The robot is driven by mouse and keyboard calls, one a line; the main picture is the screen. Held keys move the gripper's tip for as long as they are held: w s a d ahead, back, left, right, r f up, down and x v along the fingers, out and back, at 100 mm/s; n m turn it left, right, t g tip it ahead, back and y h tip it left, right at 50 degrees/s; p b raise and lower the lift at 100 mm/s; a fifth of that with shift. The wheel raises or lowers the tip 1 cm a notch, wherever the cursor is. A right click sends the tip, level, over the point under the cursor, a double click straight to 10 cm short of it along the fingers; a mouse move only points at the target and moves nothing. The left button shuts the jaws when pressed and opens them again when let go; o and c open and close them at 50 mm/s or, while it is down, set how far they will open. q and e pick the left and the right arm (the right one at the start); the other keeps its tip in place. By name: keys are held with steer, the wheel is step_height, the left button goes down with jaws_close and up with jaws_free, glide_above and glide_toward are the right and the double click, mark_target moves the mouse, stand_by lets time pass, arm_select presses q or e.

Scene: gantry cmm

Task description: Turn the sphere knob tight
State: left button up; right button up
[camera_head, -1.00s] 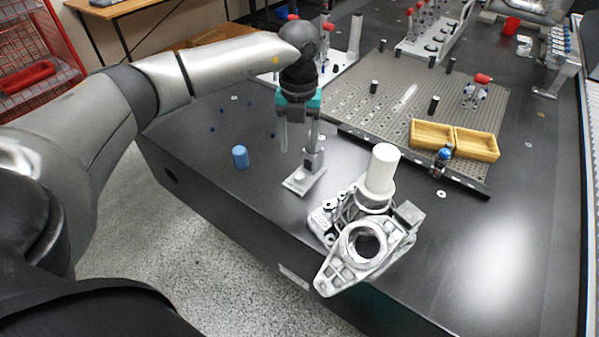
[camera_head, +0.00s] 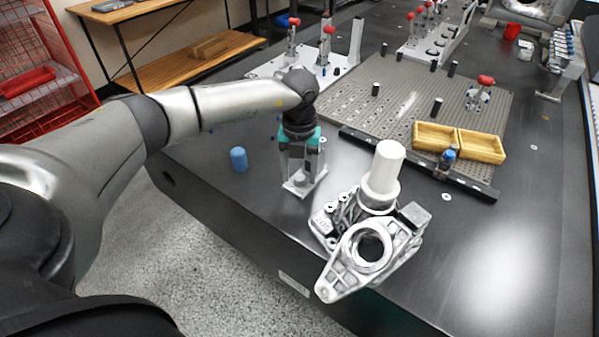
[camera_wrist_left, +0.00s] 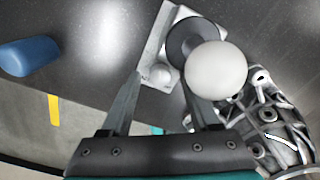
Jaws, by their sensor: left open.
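In the left wrist view a small pale round knob (camera_wrist_left: 161,76), which I take to be the sphere knob, sits on a metal base plate (camera_wrist_left: 158,42). A large whitish ball (camera_wrist_left: 216,70) stands on the same fixture over a dark round collar (camera_wrist_left: 190,38). My left gripper (camera_wrist_left: 160,86) is open, with the knob between and slightly beyond its fingertips; contact cannot be told. In the head view my left gripper (camera_head: 299,172) points down at the fixture's base plate (camera_head: 303,188) and largely hides the knob and ball. My right gripper is out of view.
A metal casting (camera_head: 370,250) lies close to the right of the fixture, with a white cylinder (camera_head: 384,170) behind it. A perforated plate (camera_head: 400,110) and yellow trays (camera_head: 458,141) are farther back. The table's near edge is close.

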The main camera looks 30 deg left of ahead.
arm_select(q)
steer(key=shift+c, duration=0.2)
jaws_close()
stand_by(0.4)
